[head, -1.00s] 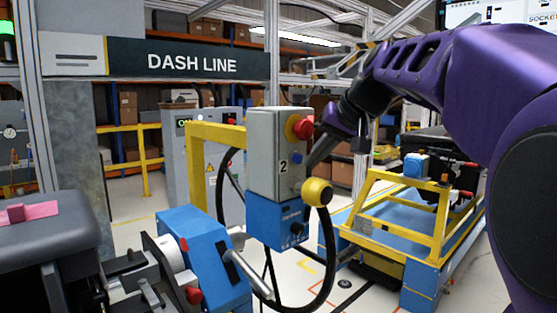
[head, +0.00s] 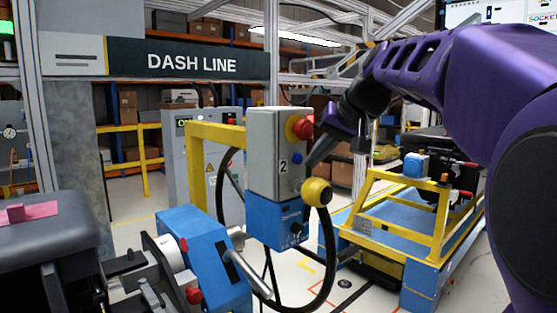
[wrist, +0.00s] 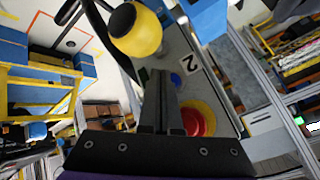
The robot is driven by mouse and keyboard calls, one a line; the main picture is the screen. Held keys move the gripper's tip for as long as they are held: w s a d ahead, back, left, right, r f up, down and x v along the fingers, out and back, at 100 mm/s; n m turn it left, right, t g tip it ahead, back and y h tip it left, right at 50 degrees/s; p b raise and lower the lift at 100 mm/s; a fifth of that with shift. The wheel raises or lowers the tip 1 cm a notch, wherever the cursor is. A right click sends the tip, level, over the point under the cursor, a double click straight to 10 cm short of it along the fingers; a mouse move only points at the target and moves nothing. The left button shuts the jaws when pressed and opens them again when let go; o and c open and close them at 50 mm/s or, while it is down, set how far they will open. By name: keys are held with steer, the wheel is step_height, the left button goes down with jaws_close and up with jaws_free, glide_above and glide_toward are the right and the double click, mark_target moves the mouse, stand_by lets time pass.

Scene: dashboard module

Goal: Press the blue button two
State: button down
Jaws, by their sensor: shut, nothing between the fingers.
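The blue button (head: 297,159) is on the side of a grey control box (head: 264,150) marked "2", below a red mushroom button with a yellow ring (head: 301,127). In the wrist view the blue button (wrist: 176,80) shows just right of the fingertips, partly hidden by them, near the "2" label (wrist: 190,64). My gripper (head: 308,167) is shut and empty, its tips close to the box face, slightly below and right of the blue button in the head view. I cannot tell whether the tips touch the box.
A yellow knob (head: 317,192) sticks out below the fingers, and a black cable loops under it. The red button (wrist: 197,120) lies close beside the fingers in the wrist view. A yellow-framed blue cart (head: 418,255) stands at the right, and a blue-and-grey machine (head: 205,255) at front left.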

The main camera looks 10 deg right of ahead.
steer(key=shift+w, duration=0.1)
stand_by(0.3)
steer(key=shift+w+a, duration=0.25)
steer(key=shift+w+a+p, duration=0.25)
steer(key=shift+w+p, duration=0.1)
steer(key=shift+p, duration=0.15)
stand_by(0.6)
stand_by(0.3)
steer(key=shift+s+d+b, duration=0.35)
steer(key=shift+s+d, duration=0.2)
steer(key=shift+s, duration=0.15)
steer(key=shift+s+d+b, duration=0.5)
steer(key=shift+s+d, duration=0.15)
steer(key=shift+s, duration=0.3)
steer(key=shift+s+d+r+b, duration=0.1)
steer(key=shift+s+d+b, duration=0.05)
steer(key=shift+s+d, duration=0.35)
steer(key=shift+s+d+b, duration=0.15)
steer(key=shift+s+d, duration=0.15)
steer(key=shift+s, duration=0.3)
